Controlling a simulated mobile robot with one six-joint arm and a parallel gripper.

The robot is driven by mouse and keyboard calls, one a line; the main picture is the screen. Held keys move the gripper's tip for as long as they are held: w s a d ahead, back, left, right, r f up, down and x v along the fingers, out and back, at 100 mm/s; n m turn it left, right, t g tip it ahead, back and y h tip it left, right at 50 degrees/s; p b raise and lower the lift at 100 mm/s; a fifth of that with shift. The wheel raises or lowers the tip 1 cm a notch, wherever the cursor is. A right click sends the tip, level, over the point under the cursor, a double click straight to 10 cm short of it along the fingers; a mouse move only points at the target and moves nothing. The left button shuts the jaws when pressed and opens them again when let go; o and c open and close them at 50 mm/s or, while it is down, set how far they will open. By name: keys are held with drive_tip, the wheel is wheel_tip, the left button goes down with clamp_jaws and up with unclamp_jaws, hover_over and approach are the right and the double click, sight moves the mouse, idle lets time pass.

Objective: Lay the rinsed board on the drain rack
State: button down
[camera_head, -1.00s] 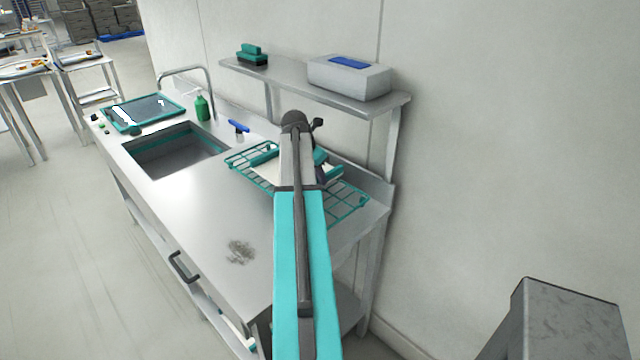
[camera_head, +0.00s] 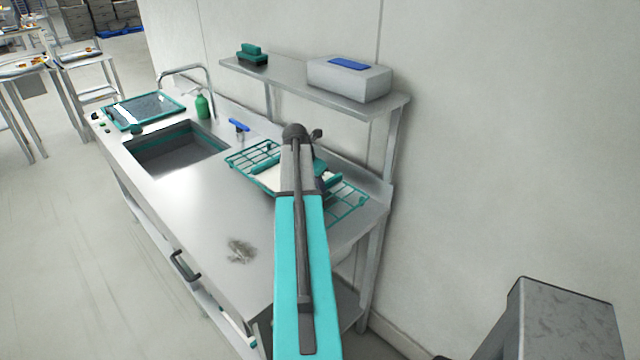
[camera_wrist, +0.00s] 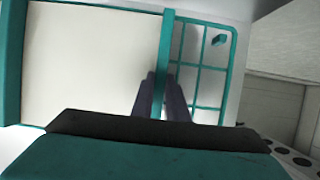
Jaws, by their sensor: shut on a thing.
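The board is white with teal edge strips. It shows in the head view (camera_head: 267,180), partly hidden behind my arm, over the teal wire drain rack (camera_head: 347,208). In the wrist view the board's white face (camera_wrist: 85,65) fills the left side, and the rack's wires (camera_wrist: 200,68) show to the right of it. My gripper (camera_wrist: 163,92) is shut on the board's teal edge strip, a dark finger on each side. The board looks about level, on or just above the rack; I cannot tell whether they touch.
The sink (camera_head: 175,150) is left of the rack, with a teal-framed tray (camera_head: 145,110) behind it. A green bottle (camera_head: 203,106) and a blue-handled tool (camera_head: 239,126) stand near the wall. A wall shelf (camera_head: 290,85) overhangs behind the rack. The front counter has a dark smudge (camera_head: 241,250).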

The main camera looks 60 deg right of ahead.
drive_tip(key=c, duration=1.7)
unclamp_jaws()
drive_tip(key=shift+c, duration=0.2)
drive_tip(key=shift+r, duration=0.1)
drive_tip(key=shift+b+v, duration=1.3)
drive_tip(key=shift+v, duration=2.45)
